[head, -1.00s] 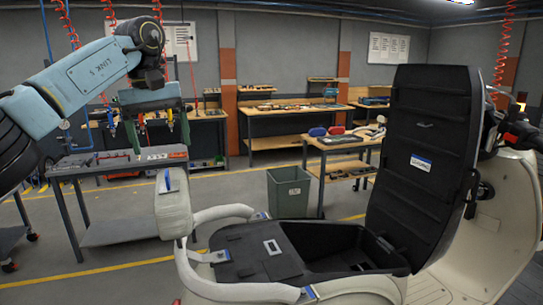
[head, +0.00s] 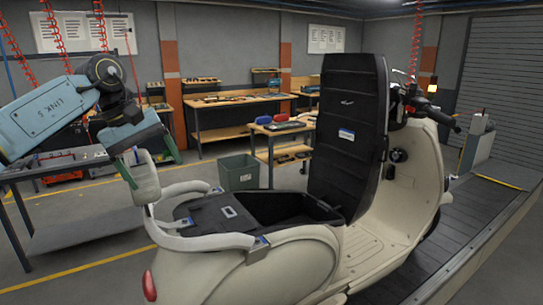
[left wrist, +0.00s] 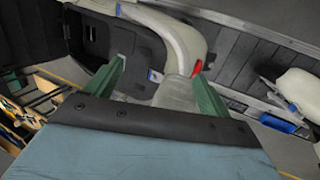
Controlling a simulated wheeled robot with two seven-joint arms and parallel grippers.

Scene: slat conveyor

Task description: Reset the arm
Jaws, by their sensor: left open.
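My left arm comes in from the left in the head view. Its gripper (head: 155,170) points down with two green fingers spread apart, overlapping the scooter's pale backrest pad (head: 146,190) in the picture. In the left wrist view the open gripper (left wrist: 160,72) has the pale pad (left wrist: 176,92) showing beyond and between its fingers; I cannot tell whether they touch. Nothing is seen held. The cream scooter (head: 290,262) stands with its black seat (head: 345,125) raised upright and its storage bay open. My right gripper is not in view.
The scooter stands on a dark slat conveyor (head: 455,205). A grey bin (head: 238,172) and workbenches (head: 235,118) with tools are behind it. A grey metal table (head: 75,165) is behind my left arm. Open floor with yellow lines lies at the lower left.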

